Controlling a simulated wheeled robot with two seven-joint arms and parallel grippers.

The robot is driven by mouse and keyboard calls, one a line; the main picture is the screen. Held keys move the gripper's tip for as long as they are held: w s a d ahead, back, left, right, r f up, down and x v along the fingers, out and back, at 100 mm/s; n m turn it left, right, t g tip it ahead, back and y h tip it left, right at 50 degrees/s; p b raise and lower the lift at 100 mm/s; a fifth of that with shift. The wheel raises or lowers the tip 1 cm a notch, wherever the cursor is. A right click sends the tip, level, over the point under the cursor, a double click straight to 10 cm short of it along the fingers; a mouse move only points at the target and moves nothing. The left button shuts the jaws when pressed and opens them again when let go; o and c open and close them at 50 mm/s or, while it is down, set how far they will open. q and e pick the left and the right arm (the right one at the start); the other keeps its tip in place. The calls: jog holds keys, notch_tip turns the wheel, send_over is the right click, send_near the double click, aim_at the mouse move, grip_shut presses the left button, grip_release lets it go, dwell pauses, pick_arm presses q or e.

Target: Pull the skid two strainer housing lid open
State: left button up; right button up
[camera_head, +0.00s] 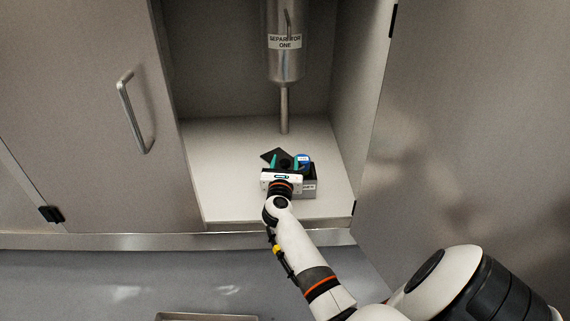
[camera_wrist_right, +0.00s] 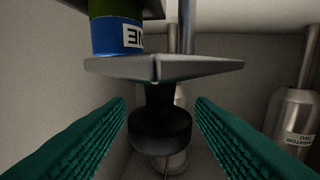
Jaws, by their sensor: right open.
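My right gripper (camera_head: 285,164) reaches into the open cabinet over a small grey box-shaped housing (camera_head: 309,187) with a label on its side. In the right wrist view the two green fingers (camera_wrist_right: 160,106) are open, one on each side of a black knob (camera_wrist_right: 160,128). The knob is fixed to a thin grey metal plate (camera_wrist_right: 200,69), which looks like the lid. There is a gap between the knob and each finger. In the head view my gripper hides much of the housing. My left gripper is not in view.
The separator one vessel (camera_head: 286,60) hangs above the cabinet floor (camera_head: 225,160). The wrist view shows a vessel labelled separator two (camera_wrist_right: 291,125). Cabinet side walls limit room.

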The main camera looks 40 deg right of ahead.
jog(key=shift+c, duration=0.5)
grip_shut()
jog(key=shift+a, duration=0.1)
